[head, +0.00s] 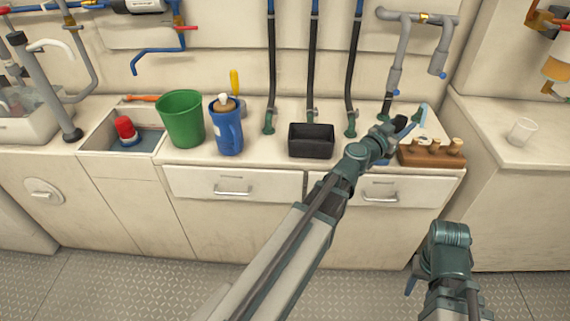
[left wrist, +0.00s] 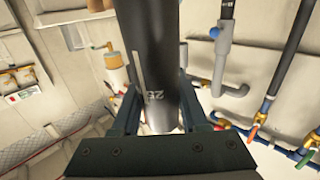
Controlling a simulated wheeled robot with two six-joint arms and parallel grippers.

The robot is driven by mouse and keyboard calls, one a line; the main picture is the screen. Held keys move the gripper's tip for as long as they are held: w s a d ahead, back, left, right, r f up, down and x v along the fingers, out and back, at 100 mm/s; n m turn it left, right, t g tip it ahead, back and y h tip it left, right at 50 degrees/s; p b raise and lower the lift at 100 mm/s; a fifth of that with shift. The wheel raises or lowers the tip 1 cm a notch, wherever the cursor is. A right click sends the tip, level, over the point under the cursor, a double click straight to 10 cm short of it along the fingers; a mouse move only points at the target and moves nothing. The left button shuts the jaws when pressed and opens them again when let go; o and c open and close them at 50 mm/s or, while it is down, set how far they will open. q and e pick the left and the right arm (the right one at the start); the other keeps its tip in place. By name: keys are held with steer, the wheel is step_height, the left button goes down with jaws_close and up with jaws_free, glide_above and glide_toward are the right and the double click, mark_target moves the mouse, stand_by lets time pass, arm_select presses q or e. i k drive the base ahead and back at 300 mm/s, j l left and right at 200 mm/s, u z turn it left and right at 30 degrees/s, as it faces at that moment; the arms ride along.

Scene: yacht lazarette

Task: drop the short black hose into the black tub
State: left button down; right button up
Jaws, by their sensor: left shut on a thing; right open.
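The short black hose (left wrist: 150,60) fills the middle of the left wrist view, with pale markings on its side. My left gripper (head: 408,124) is shut on it, with one finger on each side. In the head view the gripper is over the counter's right part, and the arm hides much of the hose. The black tub (head: 311,153) stands open on the counter, left of my left gripper and apart from it. My right gripper (head: 412,277) is open, low at the right in front of the cabinets; its fingertips show only partly.
A blue jug (head: 226,134), a green bucket (head: 181,120) and a sink with a red-topped item (head: 126,130) are left of the tub. A brown wooden rack (head: 432,155) is by my left gripper. Black hoses (head: 313,60) run down the wall behind the tub.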

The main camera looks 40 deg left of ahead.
mark_target(305, 151)
steer(key=k+u, duration=0.25)
steer(key=k, duration=0.2)
steer(key=u, duration=1.35)
steer(key=i+l, duration=0.1)
steer(key=l, duration=1.4)
steer(key=i+u, duration=0.05)
